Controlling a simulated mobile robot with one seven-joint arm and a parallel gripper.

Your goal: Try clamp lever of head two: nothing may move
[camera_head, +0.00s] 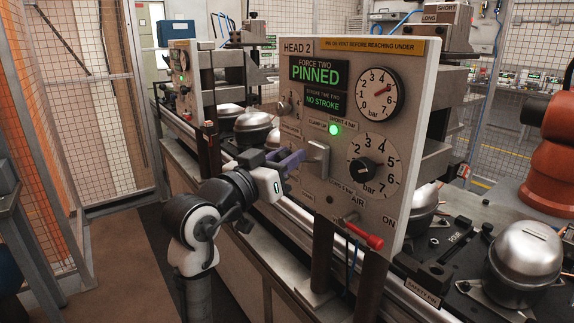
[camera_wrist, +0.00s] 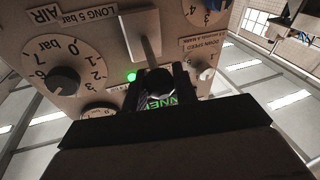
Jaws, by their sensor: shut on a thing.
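The head two panel (camera_head: 300,100) stands upright, with a green display reading FORCE TWO PINNED and another reading NO STROKE. In the wrist view, where the panel shows upside down, the pale lever (camera_wrist: 143,35) runs down to a dark round knob (camera_wrist: 158,82) between the fingers. My gripper (camera_head: 294,160) reaches in from the left and is shut on the lever's knob; it also shows in the wrist view (camera_wrist: 160,88). The fingers hide part of the knob.
A red-handled air valve (camera_head: 362,235) sticks out low on the panel, by the word ON. A black-knobbed dial (camera_head: 374,172) sits right of the lever. Silver compressors (camera_head: 525,258) stand on the line. An orange robot arm (camera_head: 555,150) is at right. The aisle at left is clear.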

